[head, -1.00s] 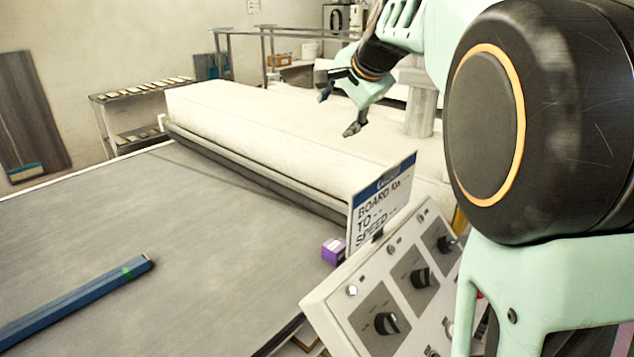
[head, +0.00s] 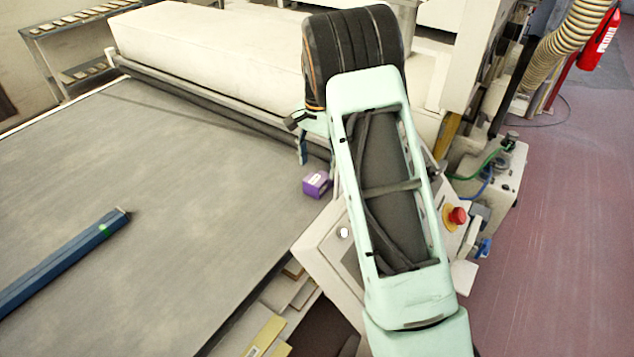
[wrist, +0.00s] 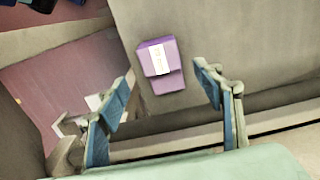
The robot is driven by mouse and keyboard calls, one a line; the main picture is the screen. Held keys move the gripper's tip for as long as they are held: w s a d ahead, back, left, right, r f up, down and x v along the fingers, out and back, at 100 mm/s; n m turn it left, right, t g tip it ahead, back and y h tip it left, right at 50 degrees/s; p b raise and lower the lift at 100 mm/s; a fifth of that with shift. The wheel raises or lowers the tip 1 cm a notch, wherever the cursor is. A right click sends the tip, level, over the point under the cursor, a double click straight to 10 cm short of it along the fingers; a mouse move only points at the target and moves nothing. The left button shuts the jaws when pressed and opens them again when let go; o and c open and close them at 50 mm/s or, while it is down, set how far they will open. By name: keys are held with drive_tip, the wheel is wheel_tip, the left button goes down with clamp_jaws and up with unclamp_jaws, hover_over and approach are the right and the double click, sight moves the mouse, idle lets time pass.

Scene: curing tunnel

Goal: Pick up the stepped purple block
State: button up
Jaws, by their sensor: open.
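The stepped purple block (head: 317,184) sits on the grey belt near its right edge, beside the control panel. In the wrist view the purple block (wrist: 161,64) shows a pale label on its upper face, and it lies beyond the fingertips, roughly between their lines. My gripper (wrist: 162,80) is open and empty, with its two blue-padded fingers apart and not touching the block. In the head view only part of my gripper (head: 302,140) shows, just above and left of the block; my arm hides the rest.
A long blue bar (head: 62,262) lies on the left of the grey belt (head: 190,190). The white tunnel housing (head: 210,50) stands behind. The control panel (head: 325,245) is close on the block's right, partly hidden by my arm. The middle of the belt is clear.

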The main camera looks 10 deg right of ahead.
sight(317, 177)
drive_tip(key=shift+a+f+p, duration=0.1)
drive_tip(key=shift+f+p, duration=0.7)
drive_tip(key=shift+f, duration=2.3)
drive_tip(key=shift+c, duration=0.7)
drive_tip(key=c, duration=1.3)
